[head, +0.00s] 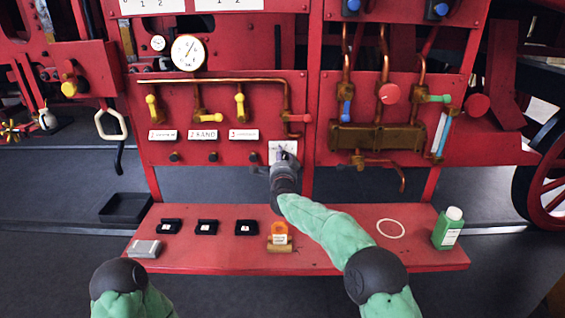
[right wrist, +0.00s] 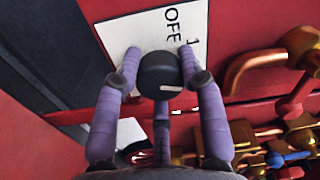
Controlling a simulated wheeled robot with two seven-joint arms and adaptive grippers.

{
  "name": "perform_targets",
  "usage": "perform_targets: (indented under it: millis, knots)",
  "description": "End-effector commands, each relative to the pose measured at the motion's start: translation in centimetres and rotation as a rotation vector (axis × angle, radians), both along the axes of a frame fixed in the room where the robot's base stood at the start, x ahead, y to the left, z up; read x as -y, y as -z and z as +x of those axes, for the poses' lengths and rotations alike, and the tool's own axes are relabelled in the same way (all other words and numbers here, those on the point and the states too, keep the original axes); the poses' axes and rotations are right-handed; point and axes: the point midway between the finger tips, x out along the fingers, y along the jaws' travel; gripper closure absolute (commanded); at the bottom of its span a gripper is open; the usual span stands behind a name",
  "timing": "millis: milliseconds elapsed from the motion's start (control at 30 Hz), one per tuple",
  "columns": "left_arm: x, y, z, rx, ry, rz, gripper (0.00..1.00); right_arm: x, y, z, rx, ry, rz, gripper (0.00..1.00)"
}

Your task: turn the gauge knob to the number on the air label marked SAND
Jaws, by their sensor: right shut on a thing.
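The gauge knob (right wrist: 160,74) is a dark round knob on a white plate (right wrist: 135,30); in the right wrist view the plate shows OFF and a 1. A pale mark shows on the knob's near face; I cannot tell which number it points to. My right gripper (right wrist: 160,68) is shut on the knob, its purple fingers on either side. In the head view the plate (head: 283,147) is on the lower red panel, with my right gripper (head: 284,163) covering the knob. The air label (head: 203,135) reads 2 SAND, between labels 1 (head: 163,135) and 3 (head: 244,135).
A red bench (head: 340,255) below holds several black blocks, a grey box (head: 145,249), an orange item (head: 279,232), a white ring (head: 390,229) and a green bottle (head: 448,228). Copper pipes with yellow valves (head: 240,105) run above the labels. A dark tray (head: 125,207) is at left.

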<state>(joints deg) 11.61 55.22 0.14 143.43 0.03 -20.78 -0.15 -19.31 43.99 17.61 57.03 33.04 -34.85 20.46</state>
Motion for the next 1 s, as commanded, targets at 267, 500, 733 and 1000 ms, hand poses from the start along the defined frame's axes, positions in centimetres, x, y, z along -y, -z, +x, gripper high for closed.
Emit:
perform_targets:
  millis: [267, 500, 733, 1000]
  knots:
    - [0.0, 0.24, 0.0, 0.0, 0.0, 0.0, 1.0, 0.7, -1.01, 0.13, 0.017, 0.013, 0.039, 0.93]
    - [0.0, 0.23, 0.0, 0.0, 0.0, 0.0, 1.0, 0.76, -1.04, 0.15, 0.017, 0.014, 0.039, 0.93]
    - [0.0, 0.24, 0.01, 0.0, 0.0, 0.0, 1.0, 0.67, -0.9, 0.14, 0.014, 0.011, 0.038, 0.36]
    - [0.0, 0.25, 0.01, 0.0, 0.0, 0.0, 1.0, 0.33, -0.37, 0.07, 0.006, 0.006, 0.034, 0.36]
